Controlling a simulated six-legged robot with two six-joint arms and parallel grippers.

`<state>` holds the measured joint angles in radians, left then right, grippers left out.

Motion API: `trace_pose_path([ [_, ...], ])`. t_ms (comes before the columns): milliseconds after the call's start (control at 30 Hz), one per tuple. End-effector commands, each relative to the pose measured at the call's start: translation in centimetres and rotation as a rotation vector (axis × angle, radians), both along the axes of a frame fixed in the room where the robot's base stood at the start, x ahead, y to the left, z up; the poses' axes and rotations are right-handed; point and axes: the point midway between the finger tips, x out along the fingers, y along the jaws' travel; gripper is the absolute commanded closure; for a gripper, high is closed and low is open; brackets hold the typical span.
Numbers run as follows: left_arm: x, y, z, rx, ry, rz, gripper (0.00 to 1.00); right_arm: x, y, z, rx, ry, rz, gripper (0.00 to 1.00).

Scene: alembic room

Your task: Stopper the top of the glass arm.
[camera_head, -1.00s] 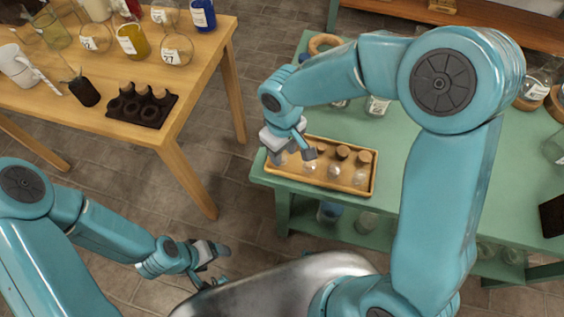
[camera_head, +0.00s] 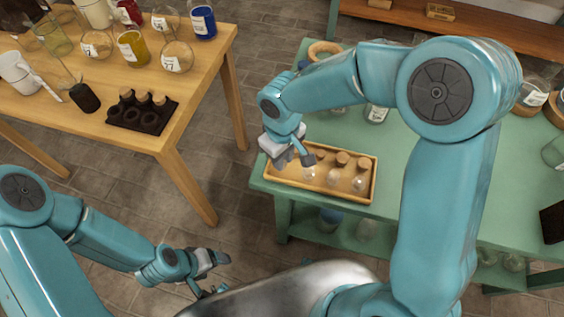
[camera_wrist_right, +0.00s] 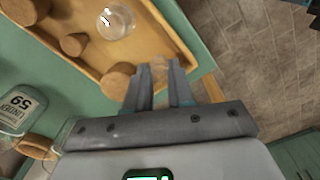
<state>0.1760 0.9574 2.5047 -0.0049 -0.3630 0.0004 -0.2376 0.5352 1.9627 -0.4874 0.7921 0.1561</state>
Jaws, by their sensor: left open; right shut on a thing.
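The wooden tray (camera_head: 372,186) lies on the green table's near-left corner and holds brown corks (camera_head: 364,162) and small clear glass bulbs. My right gripper (camera_head: 297,156) points down over the left end of this tray. In the right wrist view a brown cork (camera_wrist_right: 118,80) shows just left of the fingers. My left gripper (camera_head: 214,272) is open and empty over the floor. Clear glassware (camera_head: 55,68) with a slanting part stands on the wooden table at the left; I cannot tell whether it is the glass arm.
Bare floor (camera_head: 240,185) lies between the tables. The green table (camera_head: 400,160) has a labelled bottle (camera_wrist_right: 18,108) near the tray.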

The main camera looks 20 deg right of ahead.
Motion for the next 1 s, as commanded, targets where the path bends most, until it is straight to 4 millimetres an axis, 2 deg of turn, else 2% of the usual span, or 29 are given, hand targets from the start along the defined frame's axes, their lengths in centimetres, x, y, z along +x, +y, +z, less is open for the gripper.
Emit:
trace_pose_path([
  [533,0.0,0.0,1.9,0.000,0.000,0.000,0.23,0.0,0.0,2.6,0.001,-0.002,0.000,1.00],
  [1000,0.0,0.0,1.8,0.000,0.000,0.000,0.23,0.0,0.0,2.6,0.000,-0.001,0.000,1.00],
])
